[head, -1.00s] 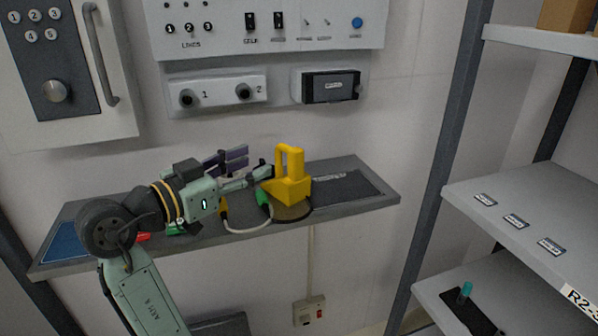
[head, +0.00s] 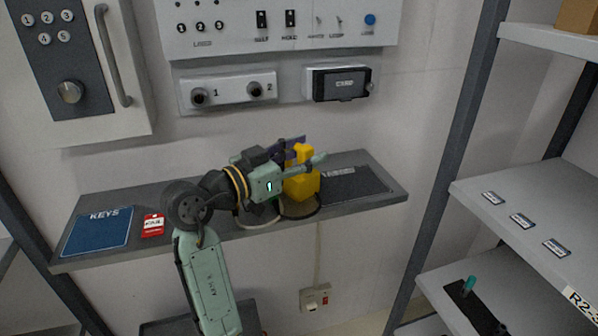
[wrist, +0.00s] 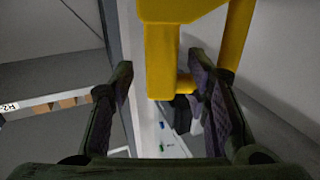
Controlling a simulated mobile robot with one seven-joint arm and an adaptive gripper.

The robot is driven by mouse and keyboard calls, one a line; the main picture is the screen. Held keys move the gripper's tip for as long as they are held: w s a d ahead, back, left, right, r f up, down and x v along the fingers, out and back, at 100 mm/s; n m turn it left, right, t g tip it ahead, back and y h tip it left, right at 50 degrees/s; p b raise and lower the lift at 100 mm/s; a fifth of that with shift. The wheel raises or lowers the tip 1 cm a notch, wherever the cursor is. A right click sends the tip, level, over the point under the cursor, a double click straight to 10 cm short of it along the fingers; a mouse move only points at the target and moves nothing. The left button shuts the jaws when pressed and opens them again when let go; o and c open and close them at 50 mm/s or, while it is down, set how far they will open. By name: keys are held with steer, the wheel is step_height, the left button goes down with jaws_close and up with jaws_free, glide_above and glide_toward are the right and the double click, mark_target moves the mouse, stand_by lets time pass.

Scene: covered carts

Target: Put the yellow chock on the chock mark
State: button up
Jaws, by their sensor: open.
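The yellow chock (head: 303,186), a block with an upright handle, stands on a round brownish disc (head: 300,211) on the grey wall shelf. My gripper (head: 312,151) is open at the chock's handle, hiding part of it. In the wrist view the chock's yellow handle (wrist: 162,60) reaches between the two spread fingers (wrist: 162,80), with visible gaps. A dark rectangular mat (head: 362,187) with a small label lies just right of the chock; I cannot read whether it is the chock mark.
A blue KEYS mat (head: 98,231) and a red card (head: 152,226) lie on the shelf's left. A cable loops near the disc. A control panel (head: 285,55) is on the wall above. A shelving rack (head: 515,215) stands at right.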

steer(key=shift+w+d, duration=0.15)
steer(key=shift+w, duration=0.05)
steer(key=shift+c, duration=0.4)
jaws_close()
stand_by(0.6)
